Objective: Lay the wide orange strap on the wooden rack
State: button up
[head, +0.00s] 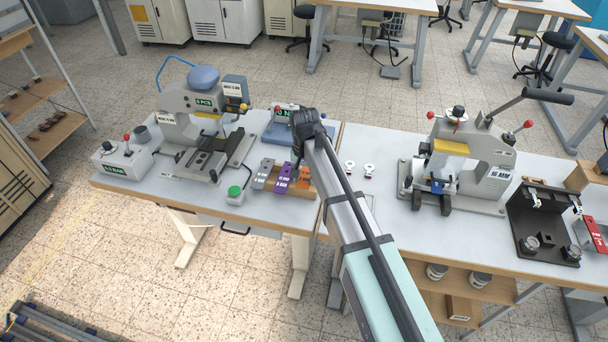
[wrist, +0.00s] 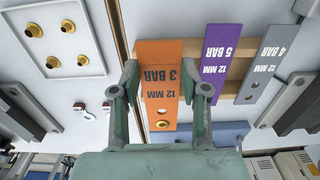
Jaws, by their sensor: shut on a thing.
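The wide orange strap (wrist: 160,62), marked "12 MM 3 BAR" and with a brass-rimmed hole near its lower end, is between the fingers of my gripper (wrist: 166,86), which is shut on its side edges. In the head view the orange strap (head: 304,178) shows partly behind my arm. It is over the right end of the wooden rack (head: 262,192), beside a purple strap (head: 283,179) and a grey strap (head: 263,173). In the wrist view the rack's wood (wrist: 193,48) shows between the straps. I cannot tell whether the orange strap touches the rack.
A press (head: 205,130) stands left of the rack and another press (head: 465,160) stands on the right table. A green button box (head: 237,189) is just left of the rack. A white tray (wrist: 98,70) holds brass parts.

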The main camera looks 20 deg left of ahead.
jog(key=shift+f+b, duration=0.85)
jog(key=shift+f, duration=1.45)
jog(key=o, duration=1)
notch_tip(320, 180, up, 12)
jog(key=shift+r, duration=0.1)
